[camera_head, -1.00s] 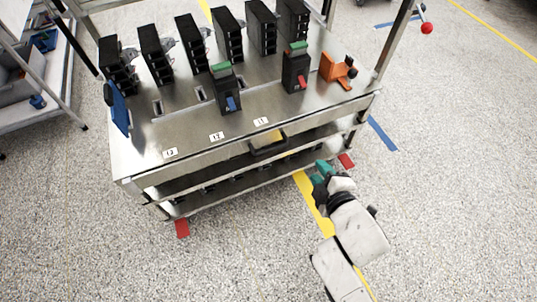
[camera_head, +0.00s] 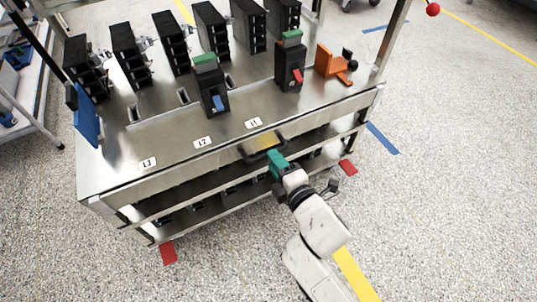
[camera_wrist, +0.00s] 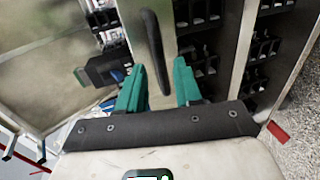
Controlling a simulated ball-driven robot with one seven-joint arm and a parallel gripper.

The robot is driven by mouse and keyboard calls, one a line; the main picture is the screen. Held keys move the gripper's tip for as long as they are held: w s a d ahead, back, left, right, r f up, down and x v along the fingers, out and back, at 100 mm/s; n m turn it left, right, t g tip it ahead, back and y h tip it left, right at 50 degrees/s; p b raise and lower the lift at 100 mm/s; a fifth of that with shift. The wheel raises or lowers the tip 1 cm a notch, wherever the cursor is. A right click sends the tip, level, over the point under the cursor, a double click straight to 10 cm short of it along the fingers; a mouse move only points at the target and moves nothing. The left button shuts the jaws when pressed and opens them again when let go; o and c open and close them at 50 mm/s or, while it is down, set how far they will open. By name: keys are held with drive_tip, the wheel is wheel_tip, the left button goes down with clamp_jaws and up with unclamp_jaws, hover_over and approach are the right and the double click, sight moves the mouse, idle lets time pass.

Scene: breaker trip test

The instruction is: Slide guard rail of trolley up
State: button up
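The metal trolley (camera_head: 240,125) fills the upper middle of the head view. On its front edge is a dark bar handle (camera_head: 262,148) beside a yellow label; I cannot tell for sure that it belongs to the guard rail. In the wrist view the dark bar (camera_wrist: 152,50) runs up from between my fingers. My gripper (camera_head: 277,160) has teal fingers and is at the right end of the handle. In the wrist view my gripper (camera_wrist: 160,82) is open, with one finger on each side of the bar's line. Whether either finger touches the bar cannot be told.
Several black breaker modules stand on the trolley top, including one with a blue switch (camera_head: 211,88) and one with a red switch (camera_head: 289,62). An orange bracket (camera_head: 333,65) sits at the right. Lower shelves hold dark parts. Speckled floor (camera_head: 440,180) is free at the right.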

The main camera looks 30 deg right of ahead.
drive_tip(key=shift+b+x, duration=0.5)
drive_tip(key=shift+x, duration=1.75)
clamp_jaws()
